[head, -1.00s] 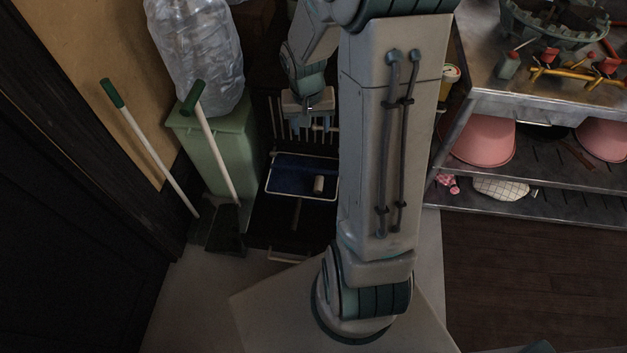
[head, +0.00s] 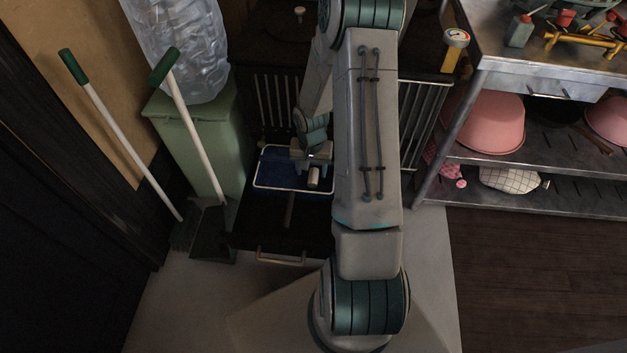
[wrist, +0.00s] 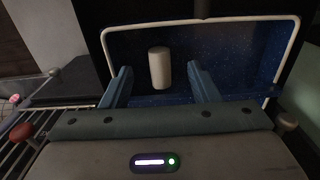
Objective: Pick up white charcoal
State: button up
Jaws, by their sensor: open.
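The white charcoal (head: 314,177) is a short pale cylinder lying on the blue tray (head: 262,184) with a white rim. In the wrist view the white charcoal (wrist: 160,68) sits between and a little beyond the fingertips of my gripper (wrist: 158,72). My gripper (head: 311,170) is open and empty. In the head view it is just above the tray, close to the charcoal. The blue tray also shows in the wrist view (wrist: 232,50). My arm hides the tray's right side in the head view.
A green bin (head: 208,150) with a clear plastic bag stands left of the tray. A broom and dustpan (head: 212,232) lean by it. A metal shelf (head: 530,178) with pink bowls stands to the right. A dark drawer front (head: 280,238) is below the tray.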

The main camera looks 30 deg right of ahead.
aim_at(312, 182)
notch_tip(312, 182, down, 7)
jog(key=b, duration=0.3)
jog(key=shift+d, duration=0.15)
jog(key=shift+r, duration=0.15)
jog(key=c, duration=1.1)
